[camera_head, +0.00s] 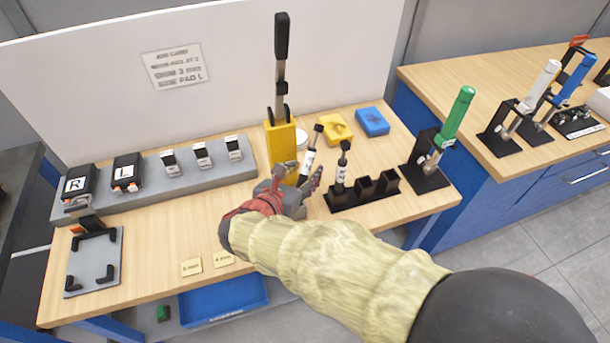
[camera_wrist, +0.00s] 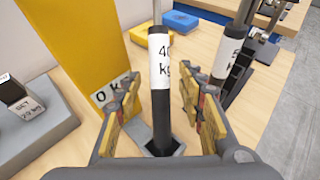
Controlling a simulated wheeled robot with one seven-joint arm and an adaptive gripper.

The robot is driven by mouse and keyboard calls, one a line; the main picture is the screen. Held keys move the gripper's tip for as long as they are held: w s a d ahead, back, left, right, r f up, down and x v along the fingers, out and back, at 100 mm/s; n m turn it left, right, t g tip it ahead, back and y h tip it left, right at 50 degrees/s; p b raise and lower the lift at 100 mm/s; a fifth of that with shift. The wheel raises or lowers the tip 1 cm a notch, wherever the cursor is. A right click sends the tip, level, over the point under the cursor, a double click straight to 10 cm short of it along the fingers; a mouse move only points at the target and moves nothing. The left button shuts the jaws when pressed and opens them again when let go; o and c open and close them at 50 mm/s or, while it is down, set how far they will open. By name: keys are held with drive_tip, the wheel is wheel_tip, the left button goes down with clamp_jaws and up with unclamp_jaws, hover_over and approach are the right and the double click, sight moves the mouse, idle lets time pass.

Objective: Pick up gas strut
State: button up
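A black gas strut (camera_wrist: 160,70) with a white label reading "40 kg" stands between the two fingers of my gripper (camera_wrist: 159,95) in the wrist view. Gaps show between the strut and both fingers, so my gripper is open around it. The strut's lower end is at a dark square socket. In the head view this strut (camera_head: 309,158) rises above my gripper (camera_head: 305,178), which hides its lower part. A second labelled strut (camera_head: 342,168) stands just right in the black rack (camera_head: 374,191); it also shows in the wrist view (camera_wrist: 232,58).
A yellow stand (camera_head: 281,142) with a tall black lever is close on the left. Yellow (camera_head: 334,128) and blue (camera_head: 372,122) blocks lie behind. A green-handled clamp (camera_head: 425,172) stands right. The front tabletop has two small yellow labels (camera_head: 191,267).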

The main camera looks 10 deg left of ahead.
drive_tip(key=shift+w+f, duration=0.1)
drive_tip(key=shift+w, duration=0.15)
drive_tip(key=shift+c, duration=0.7)
drive_tip(key=c, duration=0.7)
clamp_jaws()
